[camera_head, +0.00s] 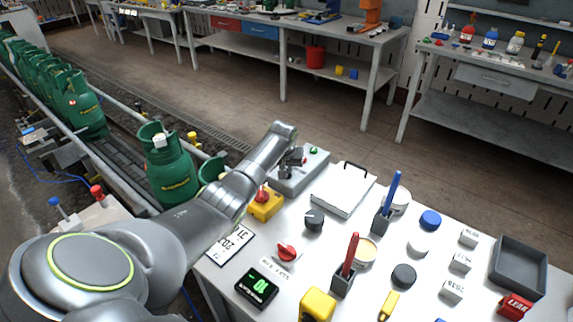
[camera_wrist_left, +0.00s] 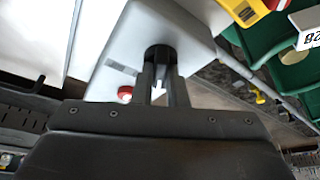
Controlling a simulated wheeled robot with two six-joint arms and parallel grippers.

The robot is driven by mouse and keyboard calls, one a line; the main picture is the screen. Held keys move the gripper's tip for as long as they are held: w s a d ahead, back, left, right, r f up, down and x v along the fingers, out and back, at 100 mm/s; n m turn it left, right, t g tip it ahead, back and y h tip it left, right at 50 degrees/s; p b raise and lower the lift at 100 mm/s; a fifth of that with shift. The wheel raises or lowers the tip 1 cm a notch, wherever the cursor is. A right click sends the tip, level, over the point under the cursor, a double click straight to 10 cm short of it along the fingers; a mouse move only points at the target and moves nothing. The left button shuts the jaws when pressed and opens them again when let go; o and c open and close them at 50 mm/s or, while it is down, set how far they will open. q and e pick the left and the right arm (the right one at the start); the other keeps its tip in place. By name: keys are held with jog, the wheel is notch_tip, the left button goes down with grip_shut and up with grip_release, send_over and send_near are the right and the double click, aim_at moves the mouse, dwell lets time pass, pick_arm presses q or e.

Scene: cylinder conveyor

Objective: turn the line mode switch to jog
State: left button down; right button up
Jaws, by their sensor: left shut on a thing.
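The grey control box (camera_head: 313,167) stands at the far left edge of the white table, with a green button (camera_head: 314,149) on top. My left arm reaches over it, and my left gripper (camera_head: 291,158) is down at its top. In the left wrist view my left gripper (camera_wrist_left: 161,68) is shut on a round black knob, the mode switch (camera_wrist_left: 160,52), on the grey box (camera_wrist_left: 185,32). A red button (camera_wrist_left: 125,92) is beside the fingers. The knob's pointer and any position labels cannot be read. My right gripper is not in view.
A yellow box with a red knob (camera_head: 264,205) stands just in front of the grey box. A white binder (camera_head: 343,189) lies to its right. Green gas cylinders (camera_head: 172,172) stand on the conveyor to the left. Pen holders, tape rolls and a tray (camera_head: 519,267) crowd the table.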

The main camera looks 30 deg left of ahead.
pick_arm(q)
jog(key=shift+a+m+h, duration=0.1)
jog(key=shift+m+h, duration=0.2)
jog(key=shift+m, duration=0.6)
jog(key=shift+m+h, duration=0.4)
jog(key=shift+m, duration=0.5)
jog(key=shift+a+f+m+t+h, duration=0.1)
jog(key=shift+m+t+h, duration=0.2)
jog(key=shift+m, duration=0.7)
jog(key=shift+m+h+b, duration=0.3)
jog(key=shift+m+b, duration=0.5)
jog(key=m+h+b, duration=0.1)
jog(key=m+b, duration=0.2)
jog(key=m+g+h+b, duration=0.1)
jog(key=m+b, duration=0.1)
jog(key=b, duration=0.2)
jog(key=shift+w+a+f+m, duration=0.1)
jog(key=shift+f+m, duration=0.05)
jog(key=shift+m, duration=0.25)
jog(key=shift+r+m+g+h+b, duration=0.3)
jog(key=shift+m+g+b, duration=0.1)
jog(key=shift+m+b, duration=0.75)
jog(key=c, duration=1.4)
grip_release()
jog(key=shift+c, duration=0.2)
